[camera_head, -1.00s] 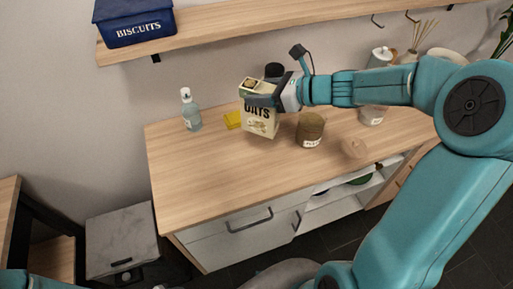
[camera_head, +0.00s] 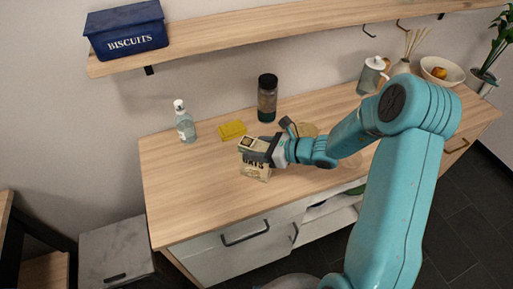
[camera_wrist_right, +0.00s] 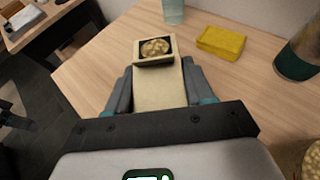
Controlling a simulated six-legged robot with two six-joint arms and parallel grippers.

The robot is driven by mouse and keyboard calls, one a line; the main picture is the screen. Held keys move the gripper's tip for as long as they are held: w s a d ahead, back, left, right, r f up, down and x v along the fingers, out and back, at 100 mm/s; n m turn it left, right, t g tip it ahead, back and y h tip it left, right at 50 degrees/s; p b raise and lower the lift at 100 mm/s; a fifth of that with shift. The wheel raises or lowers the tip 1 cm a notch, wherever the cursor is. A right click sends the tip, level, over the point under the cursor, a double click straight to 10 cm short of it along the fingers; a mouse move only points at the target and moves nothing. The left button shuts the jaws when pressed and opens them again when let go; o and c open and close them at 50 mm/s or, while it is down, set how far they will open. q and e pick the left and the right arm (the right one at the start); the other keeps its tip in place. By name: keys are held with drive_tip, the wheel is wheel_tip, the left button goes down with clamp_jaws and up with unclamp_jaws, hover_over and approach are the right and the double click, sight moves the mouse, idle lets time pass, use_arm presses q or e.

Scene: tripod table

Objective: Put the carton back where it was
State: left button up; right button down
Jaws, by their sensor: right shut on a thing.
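The oats carton (camera_head: 256,173) is a cream box with dark lettering, upright over the front left part of the counter. My right gripper (camera_head: 257,152) is shut around its upper part. I cannot tell whether its base touches the counter. In the right wrist view the carton (camera_wrist_right: 158,88) sits between the two fingers, with a picture of oats on its far end. My left gripper is not in view.
A yellow block (camera_head: 232,130), a soap bottle (camera_head: 184,124) and a dark-lidded jar (camera_head: 267,100) stand behind the carton. The counter (camera_head: 195,190) is clear left of the carton.

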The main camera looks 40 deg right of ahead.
drive_tip(key=shift+s+r, duration=0.15)
drive_tip(key=shift+s, duration=0.05)
drive_tip(key=shift+w+a+f+b, duration=0.2)
drive_tip(key=shift+f+b, duration=0.1)
drive_tip(key=shift+c, duration=2.1)
unclamp_jaws()
drive_tip(key=shift+w, duration=0.15)
drive_tip(key=shift+s+d+r, duration=0.1)
drive_tip(key=shift+s+r, duration=0.05)
drive_tip(key=shift+s, duration=0.15)
drive_tip(key=shift+r, duration=0.15)
drive_tip(key=shift+d, duration=0.15)
drive_tip(key=b+v, duration=0.1)
drive_tip(key=v, duration=1)
drive_tip(key=shift+s+r, duration=0.2)
drive_tip(key=shift+s, duration=0.05)
